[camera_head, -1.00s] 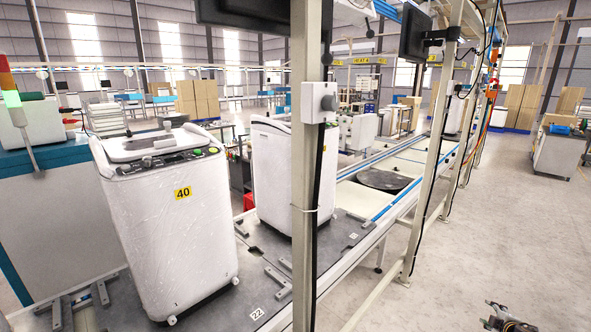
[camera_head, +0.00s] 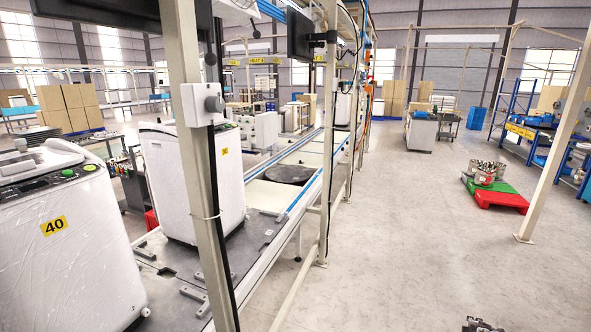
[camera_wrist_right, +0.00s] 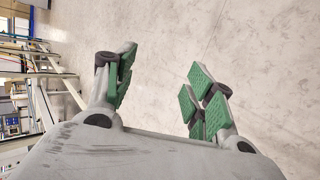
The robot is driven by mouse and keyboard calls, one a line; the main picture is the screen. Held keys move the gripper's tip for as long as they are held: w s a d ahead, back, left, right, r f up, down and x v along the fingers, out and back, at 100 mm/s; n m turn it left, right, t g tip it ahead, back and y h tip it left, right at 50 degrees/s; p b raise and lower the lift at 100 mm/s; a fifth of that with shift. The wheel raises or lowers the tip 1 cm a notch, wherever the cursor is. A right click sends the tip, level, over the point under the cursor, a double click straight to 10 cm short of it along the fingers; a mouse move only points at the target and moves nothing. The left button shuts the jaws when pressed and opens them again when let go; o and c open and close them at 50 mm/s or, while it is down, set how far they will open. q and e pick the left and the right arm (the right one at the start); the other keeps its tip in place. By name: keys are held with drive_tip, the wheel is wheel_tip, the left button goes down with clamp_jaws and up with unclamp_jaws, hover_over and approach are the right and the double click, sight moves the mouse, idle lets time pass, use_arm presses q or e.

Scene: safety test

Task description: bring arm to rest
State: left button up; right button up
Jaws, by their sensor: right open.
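My right gripper (camera_wrist_right: 158,92) is open and empty in the right wrist view. A small dark piece of my own arm or gripper shows at the bottom edge of the head view, cut off by the frame. My left gripper is not in view.
White washing machines, one numbered 40 (camera_head: 65,262) and another behind it (camera_head: 203,180), stand on the conveyor line at left. A frame post (camera_head: 197,150) stands in front. Grey floor (camera_head: 400,245) is open at centre right.

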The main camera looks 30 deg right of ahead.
drive_tip(key=s+a+f+m+g+y, duration=0.15)
drive_tip(key=s+a+f, duration=0.25)
drive_tip(key=a+f, duration=0.9)
drive_tip(key=s+a+f+t+y, duration=0.1)
drive_tip(key=s+a+f+y, duration=0.2)
drive_tip(key=a+f, duration=1.1)
drive_tip(key=s+a+f+m+y, duration=0.1)
drive_tip(key=a+f+y, duration=0.1)
drive_tip(key=a, duration=1.9)
drive_tip(key=s+a+f+m+y, duration=0.1)
drive_tip(key=a+f+y, duration=0.1)
drive_tip(key=a, duration=1.8)
drive_tip(key=shift+s+a+g, duration=0.3)
drive_tip(key=shift+a+g, duration=0.05)
drive_tip(key=shift+g, duration=0.1)
drive_tip(key=shift+r+y, duration=0.1)
drive_tip(key=shift+y, duration=0.15)
